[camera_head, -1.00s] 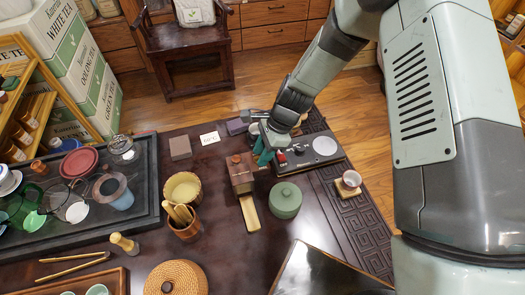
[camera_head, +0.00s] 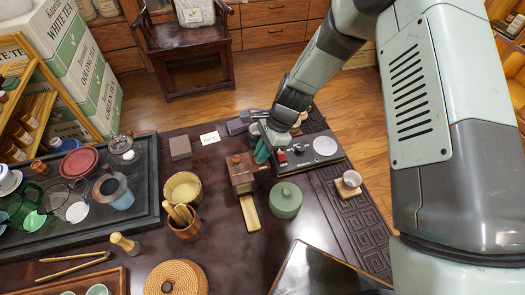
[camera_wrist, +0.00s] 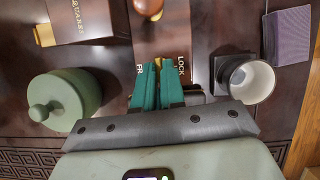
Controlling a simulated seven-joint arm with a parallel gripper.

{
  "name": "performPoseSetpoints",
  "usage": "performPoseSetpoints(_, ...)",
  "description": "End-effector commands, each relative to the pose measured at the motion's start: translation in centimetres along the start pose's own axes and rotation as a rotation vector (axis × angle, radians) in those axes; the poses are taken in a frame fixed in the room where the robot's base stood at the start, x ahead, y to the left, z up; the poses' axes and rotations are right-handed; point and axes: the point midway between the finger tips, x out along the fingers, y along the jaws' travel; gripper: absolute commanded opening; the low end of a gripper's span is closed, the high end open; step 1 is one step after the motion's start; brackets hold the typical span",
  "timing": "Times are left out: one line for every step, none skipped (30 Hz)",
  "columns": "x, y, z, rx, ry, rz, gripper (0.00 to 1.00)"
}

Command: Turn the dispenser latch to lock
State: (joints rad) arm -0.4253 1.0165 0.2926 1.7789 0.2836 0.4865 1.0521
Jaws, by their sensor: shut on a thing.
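The dispenser (camera_head: 241,172) is a reddish-brown wooden box with a round knob on top and a pale wooden slat (camera_head: 250,212) at its front. In the wrist view its panel (camera_wrist: 158,40) carries lettering: "FR" shows left of my fingers and "LOCK" right of them. My gripper (camera_head: 262,153) is at the dispenser's right side in the head view. In the wrist view its teal fingers (camera_wrist: 157,85) are close together over the panel between the two words.
A green lidded jar (camera_head: 285,200) stands close to the dispenser. A black device (camera_head: 310,152) with a red knob lies just right of my gripper. A bamboo whisk holder (camera_head: 186,228) stands left.

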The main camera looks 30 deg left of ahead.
Motion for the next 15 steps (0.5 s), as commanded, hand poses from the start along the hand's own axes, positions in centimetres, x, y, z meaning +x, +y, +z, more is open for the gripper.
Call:
performPoseSetpoints(-0.04, -0.09, -0.06, -0.023, 0.002, 0.009, 0.00)
performPoseSetpoints(-0.05, -0.13, -0.06, -0.041, 0.002, 0.015, 0.00)
performPoseSetpoints(-0.05, -0.16, -0.05, -0.065, 0.001, 0.026, 0.00)
performPoseSetpoints(-0.04, -0.18, -0.04, -0.085, 0.001, 0.034, 0.00)
performPoseSetpoints(-0.03, -0.19, -0.02, -0.108, 0.001, 0.044, 0.00)
performPoseSetpoints(-0.02, -0.26, -0.02, -0.138, 0.002, 0.056, 0.00)
performPoseSetpoints(-0.01, -0.26, -0.02, -0.162, 0.001, 0.067, 0.00)
performPoseSetpoints(-0.01, -0.29, -0.04, -0.186, 0.002, 0.077, 0.00)
performPoseSetpoints(-0.02, -0.34, -0.05, -0.221, 0.002, 0.091, 0.00)
performPoseSetpoints(0.00, -0.37, -0.04, -0.248, 0.002, 0.102, 0.00)
performPoseSetpoints(0.00, -0.38, 0.00, -0.273, 0.001, 0.114, 0.00)
performPoseSetpoints(-0.01, -0.47, 0.02, -0.310, 0.002, 0.127, 0.00)
performPoseSetpoints(-0.02, -0.47, 0.02, -0.336, 0.002, 0.139, 0.00)
performPoseSetpoints(-0.02, -0.51, 0.02, -0.362, 0.002, 0.149, 0.00)
performPoseSetpoints(-0.02, -0.55, 0.04, -0.398, 0.002, 0.164, 0.00)
